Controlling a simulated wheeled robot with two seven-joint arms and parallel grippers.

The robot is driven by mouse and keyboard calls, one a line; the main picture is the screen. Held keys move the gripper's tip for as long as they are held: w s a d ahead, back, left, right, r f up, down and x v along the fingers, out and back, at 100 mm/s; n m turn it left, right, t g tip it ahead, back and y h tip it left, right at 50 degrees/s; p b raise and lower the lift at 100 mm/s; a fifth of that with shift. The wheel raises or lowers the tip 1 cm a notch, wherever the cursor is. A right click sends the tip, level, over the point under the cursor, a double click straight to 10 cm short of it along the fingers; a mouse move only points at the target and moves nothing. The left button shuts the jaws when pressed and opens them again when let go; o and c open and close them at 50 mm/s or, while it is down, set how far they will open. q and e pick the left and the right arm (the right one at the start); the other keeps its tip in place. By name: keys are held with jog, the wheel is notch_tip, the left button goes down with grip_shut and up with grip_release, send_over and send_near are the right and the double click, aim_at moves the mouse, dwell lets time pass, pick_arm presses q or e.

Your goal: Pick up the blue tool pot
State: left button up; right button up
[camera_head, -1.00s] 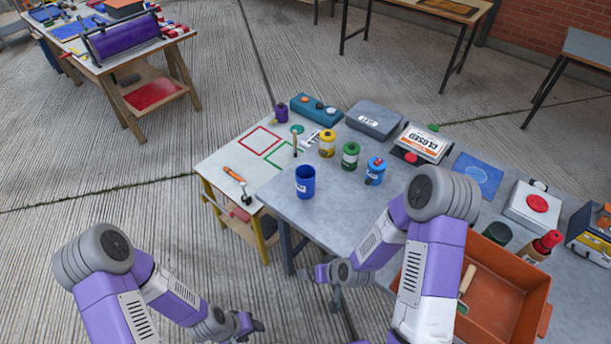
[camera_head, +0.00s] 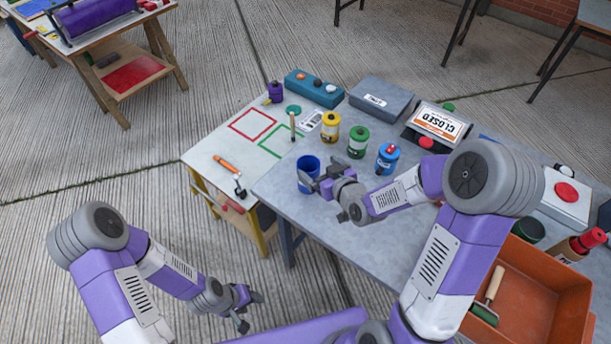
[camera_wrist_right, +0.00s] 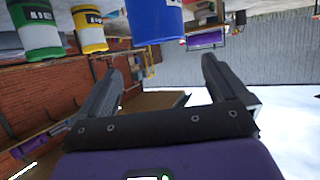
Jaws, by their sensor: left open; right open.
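The blue tool pot (camera_head: 306,174), an open-topped blue cup, stands upright near the front left of the grey table. My right gripper (camera_head: 321,178) is open at its right side, with the fingers partly covering the pot. In the right wrist view, the picture appears upside down and the pot (camera_wrist_right: 156,20) shows at the top, beyond and between the open fingertips (camera_wrist_right: 163,62). I cannot tell whether a finger touches it. My left gripper (camera_head: 250,312) is open and empty, low over the concrete floor in front of the table.
Yellow (camera_head: 330,128), green (camera_head: 358,141) and blue (camera_head: 387,158) lidded cans stand behind and right of the pot. An orange-handled tool (camera_head: 230,170) lies on the white board at left. An orange bin (camera_head: 545,290) is at front right.

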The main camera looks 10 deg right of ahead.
aim_at(303, 160)
jog(key=b+x, duration=0.1)
jog(key=x, duration=0.2)
jog(key=f+b+x, duration=0.1)
jog(key=x, duration=0.2)
jog(key=s+f+b+x, duration=0.1)
jog(key=x, duration=0.2)
jog(key=shift+w+f, duration=0.2)
jog(key=shift+w, duration=0.15)
pick_arm(q)
jog(key=f, duration=0.2)
jog(key=w+f, duration=0.1)
jog(key=f, duration=0.1)
pick_arm(e)
jog(key=shift+c, duration=0.5)
jog(key=c, duration=1.4)
jog(key=shift+c, duration=0.5)
jog(key=shift+r, duration=0.1)
